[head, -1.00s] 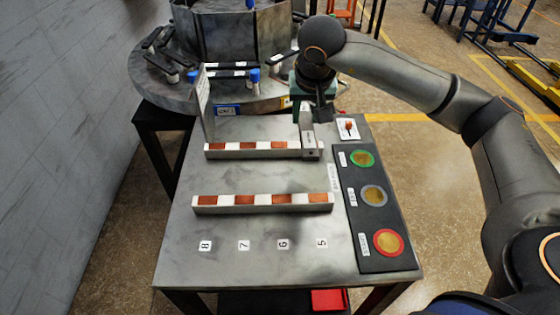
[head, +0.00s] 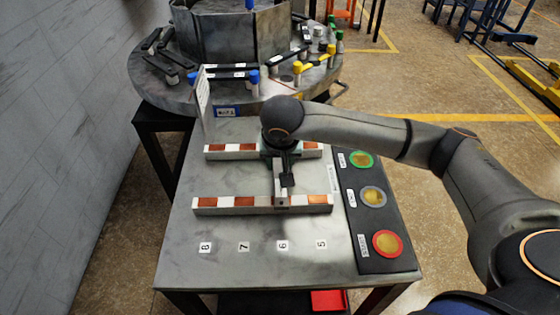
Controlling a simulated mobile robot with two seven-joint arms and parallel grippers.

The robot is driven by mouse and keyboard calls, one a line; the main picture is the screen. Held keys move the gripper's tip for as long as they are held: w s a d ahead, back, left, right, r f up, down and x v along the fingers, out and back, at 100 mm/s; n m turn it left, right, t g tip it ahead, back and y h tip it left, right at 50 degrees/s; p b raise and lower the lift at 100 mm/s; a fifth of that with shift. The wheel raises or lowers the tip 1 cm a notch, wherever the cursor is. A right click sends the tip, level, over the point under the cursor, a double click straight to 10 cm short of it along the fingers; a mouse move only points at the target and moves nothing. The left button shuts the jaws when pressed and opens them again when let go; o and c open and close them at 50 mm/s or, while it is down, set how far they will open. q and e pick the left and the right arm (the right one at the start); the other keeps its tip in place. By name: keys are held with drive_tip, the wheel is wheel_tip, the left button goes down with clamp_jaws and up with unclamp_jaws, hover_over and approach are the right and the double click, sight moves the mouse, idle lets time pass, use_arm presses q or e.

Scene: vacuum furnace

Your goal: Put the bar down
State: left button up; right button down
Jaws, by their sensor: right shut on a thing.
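My right gripper (head: 284,178) is shut on a grey bar (head: 278,190) above the metal table, between two red-and-white striped rails. The bar points toward me. Its near end overlaps the near rail (head: 225,204), roughly in line with the label 6 (head: 282,245). Its far end is hidden under my gripper and wrist, which also cover part of the far rail (head: 230,152). I cannot tell whether the bar touches the rails or hangs just above them. My left gripper is not in view.
Labels 8, 7 and 5 mark the table (head: 190,262) in front of the near rail. A black panel (head: 366,222) with green, grey and red ringed buttons lies at right. Behind stands a round turntable (head: 170,98) with black bars and coloured pegs. An upright plate (head: 205,105) stands at back left.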

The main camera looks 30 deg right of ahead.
drive_tip(key=shift+f, duration=0.15)
drive_tip(key=c, duration=0.7)
unclamp_jaws()
drive_tip(key=shift+o, duration=1)
drive_tip(key=shift+r, duration=0.5)
drive_tip(key=v, duration=1.1)
drive_tip(key=shift+r+p, duration=0.2)
drive_tip(key=shift+p, duration=0.1)
drive_tip(key=shift+s, duration=0.1)
